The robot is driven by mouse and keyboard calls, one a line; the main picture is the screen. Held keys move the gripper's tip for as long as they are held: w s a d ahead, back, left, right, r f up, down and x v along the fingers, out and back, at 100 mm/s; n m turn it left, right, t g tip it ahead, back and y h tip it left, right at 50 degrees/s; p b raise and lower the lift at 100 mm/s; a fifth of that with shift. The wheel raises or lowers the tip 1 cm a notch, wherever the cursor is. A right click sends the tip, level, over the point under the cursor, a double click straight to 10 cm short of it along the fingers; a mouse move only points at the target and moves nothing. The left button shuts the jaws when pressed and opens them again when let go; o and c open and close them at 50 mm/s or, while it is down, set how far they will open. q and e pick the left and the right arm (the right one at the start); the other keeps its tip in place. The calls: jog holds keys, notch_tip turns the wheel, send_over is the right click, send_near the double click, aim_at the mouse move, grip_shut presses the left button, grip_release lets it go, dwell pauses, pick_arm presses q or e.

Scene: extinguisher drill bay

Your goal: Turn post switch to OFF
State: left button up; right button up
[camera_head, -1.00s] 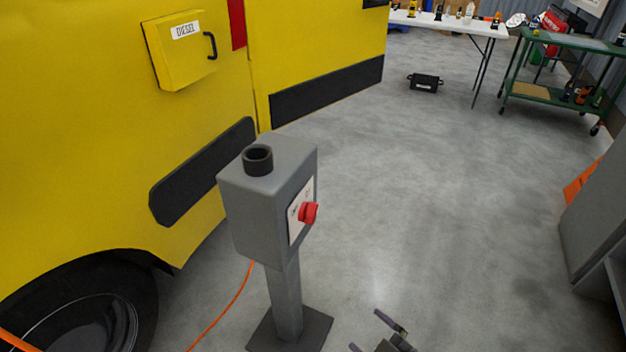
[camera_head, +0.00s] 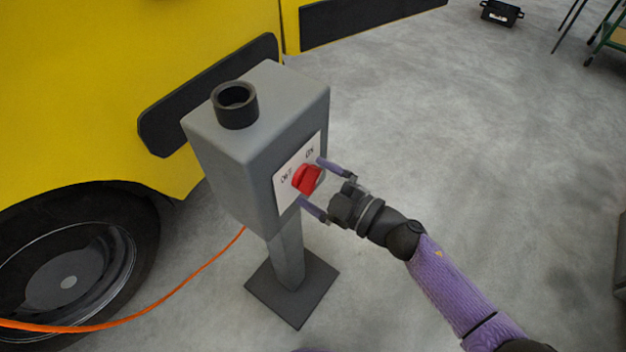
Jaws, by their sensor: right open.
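The grey switch post (camera_head: 258,150) stands upright on a dark square base plate, with a black ring on its top. On its right face is a white label plate (camera_head: 286,188) with small lettering, an OFF mark at its left and an ON mark at its upper right. The red switch knob (camera_head: 307,179) sits on this plate. My right gripper (camera_head: 317,186) is open, with one finger above and one below the knob, close to the plate. Whether the fingers touch the knob I cannot tell. My left gripper is not in view.
A yellow vehicle (camera_head: 80,90) with a dark wheel (camera_head: 75,270) stands behind and left of the post. An orange cable (camera_head: 180,288) runs over the floor to the post. A black box (camera_head: 501,13) lies far off.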

jog(key=shift+w+a, duration=0.35)
jog(key=shift+a, duration=0.2)
jog(key=c, duration=1.1)
jog(key=shift+n, duration=0.6)
jog(key=n, duration=0.3)
jog(key=n+b, duration=0.1)
jog(key=n, duration=0.1)
jog(key=shift+s+f, duration=0.1)
jog(key=shift+f, duration=0.15)
jog(key=shift+a+n, duration=0.1)
jog(key=shift+n, duration=0.9)
jog(key=n, duration=0.2)
jog(key=n+b, duration=0.1)
jog(key=n, duration=0.1)
jog(key=n+b, duration=0.1)
jog(key=n, duration=0.1)
jog(key=shift+f, duration=0.25)
jog(key=shift+n+b, duration=0.4)
jog(key=shift+n, duration=0.7)
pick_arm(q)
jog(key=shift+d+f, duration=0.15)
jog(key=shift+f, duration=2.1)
pick_arm(e)
jog(key=shift+n, duration=0.8)
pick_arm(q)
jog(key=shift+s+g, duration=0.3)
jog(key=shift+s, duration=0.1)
